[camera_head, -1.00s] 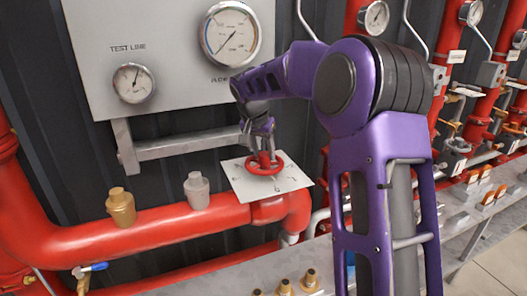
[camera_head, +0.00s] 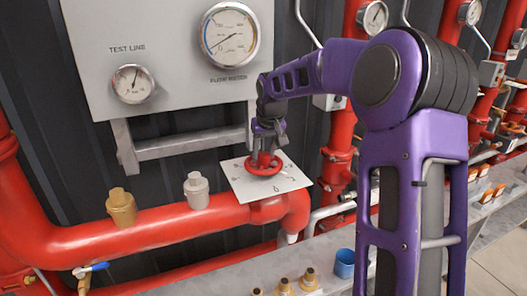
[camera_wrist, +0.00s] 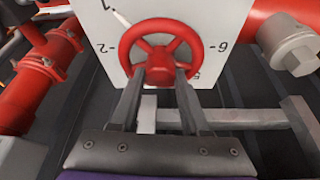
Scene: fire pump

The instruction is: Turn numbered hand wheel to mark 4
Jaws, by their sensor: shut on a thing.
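The red hand wheel (camera_head: 264,166) stands in front of a white numbered plate (camera_head: 293,180) on the red pipe. In the wrist view the wheel (camera_wrist: 160,20) fills the upper middle. The plate (camera_wrist: 215,15) shows 1 at top left, 2 at left, 6 at right and part of 5 at lower right. A small white pointer (camera_wrist: 121,16) lies at the wheel's upper left rim, close to the 1. The mark 4 cannot be made out. My gripper (camera_wrist: 160,73) is shut on the wheel, its two fingers on either side of the wheel's lower middle part.
A grey panel (camera_head: 85,50) with a test line gauge (camera_head: 133,84) and a flow meter (camera_head: 229,34) is above the wheel. Brass (camera_head: 121,207) and grey (camera_head: 196,190) fittings stand on the pipe to the left. A blue cup (camera_head: 344,263) is below right.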

